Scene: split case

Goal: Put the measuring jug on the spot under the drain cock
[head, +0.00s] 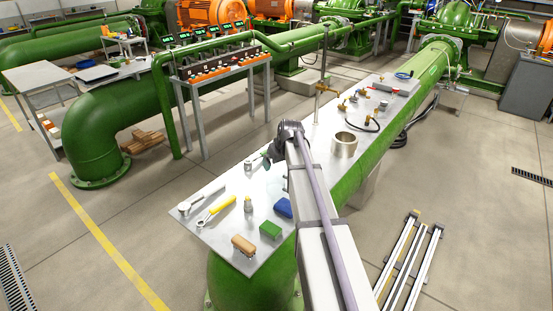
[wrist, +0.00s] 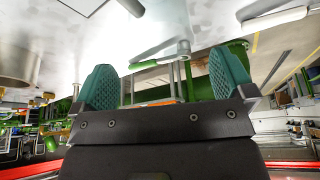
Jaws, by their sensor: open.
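My gripper (head: 273,151) hangs over the left part of the steel bench plate (head: 222,222). In the wrist view its two teal pads stand wide apart with nothing held between them (wrist: 165,80). A pale, see-through shape (head: 277,182), perhaps the measuring jug, stands on the plate just below my gripper, partly hidden by my arm. I cannot make it out surely in the wrist view. A brass cock on an upright pipe (head: 323,88), likely the drain cock, stands at the plate's far left edge. The spot under it is too small to tell.
A metal pot (head: 344,146) stands right of my arm and shows in the wrist view (wrist: 18,66). A yellow-handled tool (head: 216,209), a bottle (head: 248,205), a brush (head: 243,245), a green block (head: 270,230) and a blue block (head: 284,207) lie near. Brass fittings and a black hose (head: 365,122) lie farther back.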

